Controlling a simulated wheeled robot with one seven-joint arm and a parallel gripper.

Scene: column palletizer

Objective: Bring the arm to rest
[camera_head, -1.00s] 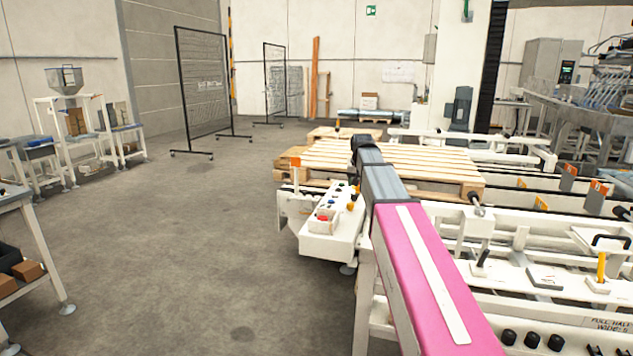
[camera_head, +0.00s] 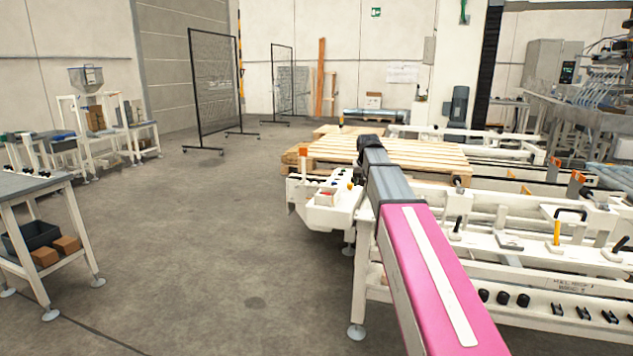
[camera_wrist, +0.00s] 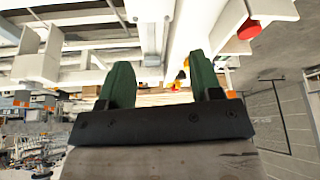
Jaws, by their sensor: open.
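My gripper (camera_wrist: 160,88) shows in the wrist view with two green fingers spread apart and nothing between them. Its black mount and grey wrist fill the lower middle of that view. In the head view my pink and grey arm reaches forward from the bottom right, over the white conveyor frame. My fingers cannot be made out in the head view. The wrist view looks tilted or upside down, with white frame parts and a red round button (camera_wrist: 248,29) near the fingers.
The white conveyor frame (camera_head: 480,222) stands under and right of my arm, with a control box (camera_head: 322,205) at its left end. Wooden pallets (camera_head: 420,155) lie behind. A grey-topped table (camera_head: 30,186) stands at the left. The floor (camera_head: 200,240) between is clear.

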